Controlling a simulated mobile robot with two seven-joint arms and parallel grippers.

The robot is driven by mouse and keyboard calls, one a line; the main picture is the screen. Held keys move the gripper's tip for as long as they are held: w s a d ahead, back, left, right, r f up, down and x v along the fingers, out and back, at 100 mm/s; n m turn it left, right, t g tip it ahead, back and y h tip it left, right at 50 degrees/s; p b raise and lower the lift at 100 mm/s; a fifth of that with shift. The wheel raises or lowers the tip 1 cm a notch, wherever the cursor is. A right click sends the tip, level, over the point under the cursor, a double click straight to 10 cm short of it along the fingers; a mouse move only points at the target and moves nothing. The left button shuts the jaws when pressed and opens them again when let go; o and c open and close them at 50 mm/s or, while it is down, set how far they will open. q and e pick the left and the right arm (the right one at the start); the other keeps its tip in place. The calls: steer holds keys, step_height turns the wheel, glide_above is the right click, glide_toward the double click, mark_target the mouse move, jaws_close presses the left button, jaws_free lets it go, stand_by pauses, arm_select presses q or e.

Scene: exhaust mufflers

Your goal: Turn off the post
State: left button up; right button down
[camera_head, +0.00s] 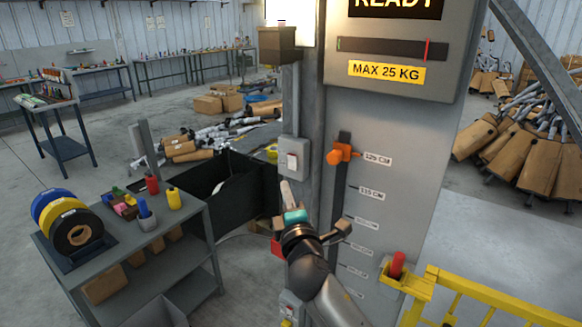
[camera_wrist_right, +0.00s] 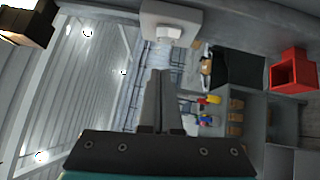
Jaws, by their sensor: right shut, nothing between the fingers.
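The grey post (camera_head: 395,140) stands at the centre right of the head view, with a dark READY display at its top. A small grey switch box (camera_head: 290,152) with a white rocker is fixed to its left side. The box also shows at the top of the right wrist view (camera_wrist_right: 170,20). My right gripper (camera_head: 286,186) is shut and empty, its fingertips just below the switch box in the head view. In the wrist view its fingers (camera_wrist_right: 160,75) point toward the box, and contact cannot be told. My left gripper is out of view.
An orange slider knob (camera_head: 341,154) sits on the post's height scale. A yellow railing (camera_head: 480,297) stands at the lower right. A grey cart (camera_head: 130,245) with tape rolls and bottles is at the left. A red open box (camera_wrist_right: 292,72) shows in the wrist view.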

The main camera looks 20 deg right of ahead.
glide_toward(290, 158)
steer(key=w+a, duration=0.3)
steer(key=shift+w+d+r, duration=0.1)
steer(key=shift+w+d, duration=1.55)
steer(key=shift+d, duration=0.05)
steer(key=shift+w+d+r, duration=0.15)
steer(key=shift+d, duration=0.05)
